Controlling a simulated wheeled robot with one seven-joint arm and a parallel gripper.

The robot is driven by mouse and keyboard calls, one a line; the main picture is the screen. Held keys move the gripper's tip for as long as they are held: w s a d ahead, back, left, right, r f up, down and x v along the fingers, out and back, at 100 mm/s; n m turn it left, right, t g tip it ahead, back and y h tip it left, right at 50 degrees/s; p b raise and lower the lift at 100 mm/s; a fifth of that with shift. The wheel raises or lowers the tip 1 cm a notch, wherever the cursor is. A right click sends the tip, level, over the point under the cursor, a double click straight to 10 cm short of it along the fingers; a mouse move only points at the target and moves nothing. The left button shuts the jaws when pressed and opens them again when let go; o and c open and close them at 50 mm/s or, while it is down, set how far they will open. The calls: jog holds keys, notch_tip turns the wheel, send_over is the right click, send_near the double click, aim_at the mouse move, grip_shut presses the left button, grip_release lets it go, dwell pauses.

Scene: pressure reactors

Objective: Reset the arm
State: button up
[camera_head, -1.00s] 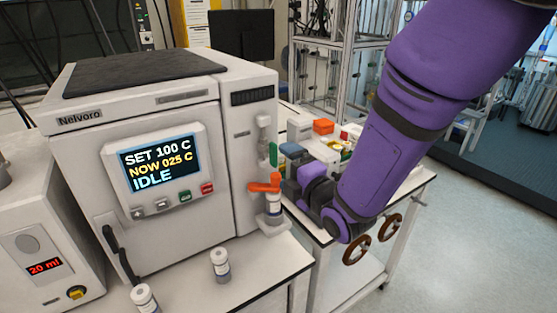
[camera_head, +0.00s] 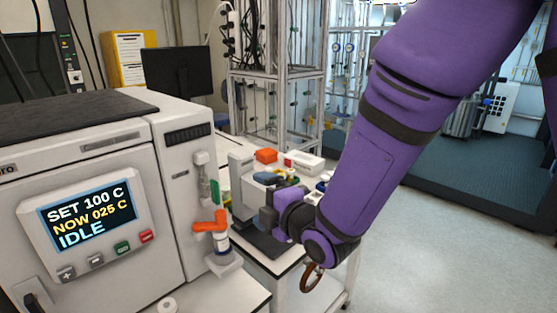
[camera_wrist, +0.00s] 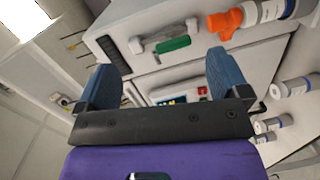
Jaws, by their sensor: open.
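My purple arm reaches down from the upper right in the head view, and its gripper (camera_head: 240,212) is beside the right side of the reactor. In the wrist view my gripper (camera_wrist: 164,72) is open, with two blue fingers apart and nothing between them. The white reactor (camera_head: 150,135) has a screen (camera_head: 88,218) reading SET 100 C, NOW 025 C, IDLE. The fingertips are partly hidden in the head view.
A monitor (camera_head: 180,72) and metal racks are at the back. In the wrist view several vials (camera_wrist: 296,84) stand near the reactor. Open floor (camera_head: 440,240) lies at right.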

jog(key=d+r+m+g+h, duration=0.1)
jog(key=d+r+m+h, duration=0.2)
jog(key=d+m, duration=0.35)
jog(key=d+r+m+h, duration=0.2)
jog(key=d+r+m, duration=0.15)
jog(key=d, duration=0.55)
jog(key=d+r+m+g+h, duration=0.1)
jog(key=d+r+m+h, duration=0.25)
jog(key=d, duration=0.45)
jog(key=s+d+r+m+g+h, duration=0.1)
jog(key=s+d+r+m+g, duration=0.1)
jog(key=s+d+m, duration=0.4)
jog(key=s+d+r+m+g+h, duration=0.1)
jog(key=s+d+m, duration=0.5)
jog(key=s, duration=0.8)
jog(key=shift+s+d+r+g+h, duration=0.25)
jog(key=shift+d+r+g+h, duration=0.15)
jog(key=shift+d+g+h, duration=0.4)
jog(key=shift+a, duration=0.15)
